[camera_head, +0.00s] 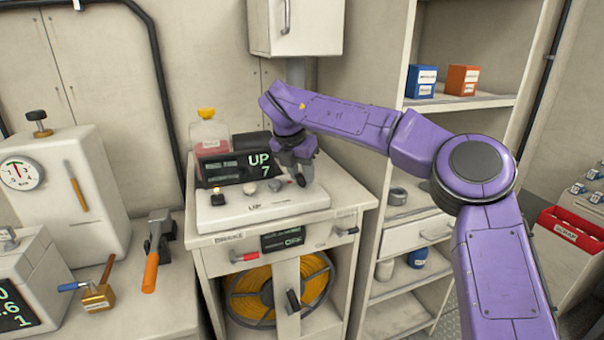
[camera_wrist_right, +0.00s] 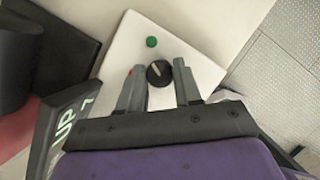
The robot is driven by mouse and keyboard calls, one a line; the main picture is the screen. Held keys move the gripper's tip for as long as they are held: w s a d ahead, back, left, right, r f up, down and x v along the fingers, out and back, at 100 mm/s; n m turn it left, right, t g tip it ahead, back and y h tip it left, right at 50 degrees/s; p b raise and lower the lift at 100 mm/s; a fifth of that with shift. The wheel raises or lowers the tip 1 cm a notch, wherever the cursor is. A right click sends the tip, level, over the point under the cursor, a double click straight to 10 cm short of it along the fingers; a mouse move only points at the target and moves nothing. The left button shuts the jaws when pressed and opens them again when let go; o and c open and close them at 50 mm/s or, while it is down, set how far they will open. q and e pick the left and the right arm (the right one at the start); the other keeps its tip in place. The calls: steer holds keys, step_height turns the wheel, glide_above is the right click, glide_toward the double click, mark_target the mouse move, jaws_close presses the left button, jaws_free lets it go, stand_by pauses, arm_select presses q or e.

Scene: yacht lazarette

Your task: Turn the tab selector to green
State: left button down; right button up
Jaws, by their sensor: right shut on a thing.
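The tab selector (camera_wrist_right: 159,73) is a dark round knob with a light pointer mark on the white panel (camera_wrist_right: 181,47) in the right wrist view. A green dot (camera_wrist_right: 151,42) lies above it in that picture and a red dot (camera_wrist_right: 130,72) to its left, partly by a finger. My right gripper (camera_head: 297,180) is shut on the tab selector, one finger on each side. In the head view the gripper covers the knob at the right end of the white console (camera_head: 255,206). My left gripper is not in view.
A display reading "UP 7" (camera_head: 259,164) stands behind the console, left of the gripper. A wall box (camera_head: 298,26) hangs above. Open shelves (camera_head: 460,105) stand to the right.

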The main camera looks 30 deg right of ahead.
steer(key=shift+r+m+g, duration=0.1)
steer(key=shift+m+g, duration=0.3)
steer(key=shift+m, duration=0.8)
steer(key=o, duration=1)
steer(key=shift+o, duration=0.2)
steer(key=w+p+v, duration=0.1)
steer(key=v, duration=0.9)
steer(key=shift+s+a, duration=0.3)
steer(key=shift+s, duration=0.1)
steer(key=shift+r, duration=0.1)
